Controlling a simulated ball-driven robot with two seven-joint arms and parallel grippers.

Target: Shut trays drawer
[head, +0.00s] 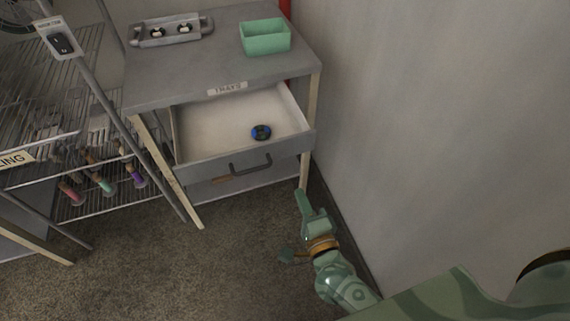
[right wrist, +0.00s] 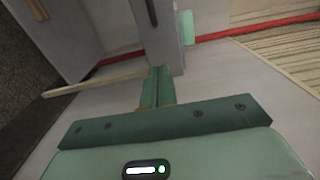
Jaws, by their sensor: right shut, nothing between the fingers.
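The trays drawer (head: 196,137) is pulled open under the grey table (head: 165,85), below a label (head: 227,88) reading TRAYS. A dark bar handle (head: 250,165) is on its front. A small blue and black round object (head: 261,132) lies inside the drawer. My right gripper (head: 303,197) is shut and empty, low and to the right of the drawer front, near the table's front right leg. In the right wrist view the fingers (right wrist: 157,88) are together, close to a grey panel that I cannot identify for certain. My left gripper is out of view.
A green open box (head: 265,37) and a grey tray with two small items (head: 171,30) stand on the table. A wall (head: 430,120) bounds the right. Carpet (head: 190,265) in front is clear.

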